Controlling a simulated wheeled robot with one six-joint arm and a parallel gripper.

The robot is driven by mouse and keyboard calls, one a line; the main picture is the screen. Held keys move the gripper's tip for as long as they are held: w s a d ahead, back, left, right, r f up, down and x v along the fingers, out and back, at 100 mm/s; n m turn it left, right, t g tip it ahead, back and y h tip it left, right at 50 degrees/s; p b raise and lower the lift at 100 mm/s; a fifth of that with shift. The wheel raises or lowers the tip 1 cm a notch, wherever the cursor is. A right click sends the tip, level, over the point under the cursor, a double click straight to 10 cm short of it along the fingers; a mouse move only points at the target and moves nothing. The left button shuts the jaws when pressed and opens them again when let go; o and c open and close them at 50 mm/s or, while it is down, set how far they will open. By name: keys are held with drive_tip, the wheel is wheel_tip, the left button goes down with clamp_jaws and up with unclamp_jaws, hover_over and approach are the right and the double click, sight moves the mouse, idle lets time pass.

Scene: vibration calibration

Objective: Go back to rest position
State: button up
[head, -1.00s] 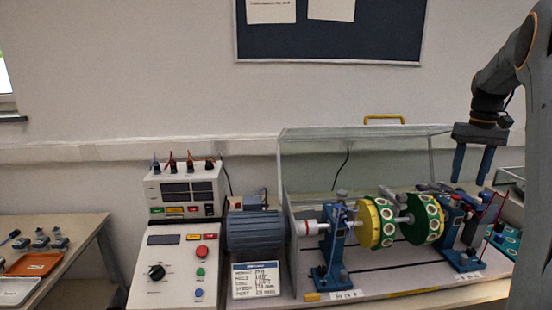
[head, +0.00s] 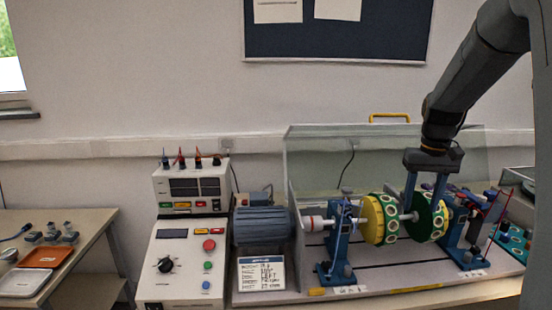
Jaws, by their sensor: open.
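My gripper (head: 422,202) hangs pointing down from my arm in the head view, in front of the right part of the vibration rig. Its two blue fingers are spread apart with nothing seen held between them. The fingers overlap the green disc (head: 427,222) in the picture; I cannot tell whether they touch it. A yellow-and-green disc (head: 374,220) sits on the same shaft to the left. Blue bearing stands hold the shaft, the left one (head: 337,245) in full view.
A clear cover with a yellow handle (head: 389,117) stands open behind the rig. A motor (head: 262,227) and a control box (head: 182,262) stand left. A side table carries an orange tray (head: 46,256) and a white tray (head: 22,283).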

drive_tip(key=s+a+f+n, duration=0.1)
drive_tip(key=s+a+f, duration=0.4)
drive_tip(key=s+a, duration=0.5)
drive_tip(key=s+a+f+n, duration=0.1)
drive_tip(key=s+a+f, duration=0.4)
drive_tip(key=s+a, duration=0.5)
drive_tip(key=shift+s+t, duration=0.4)
drive_tip(key=shift+s, duration=0.5)
drive_tip(key=shift+a, duration=0.1)
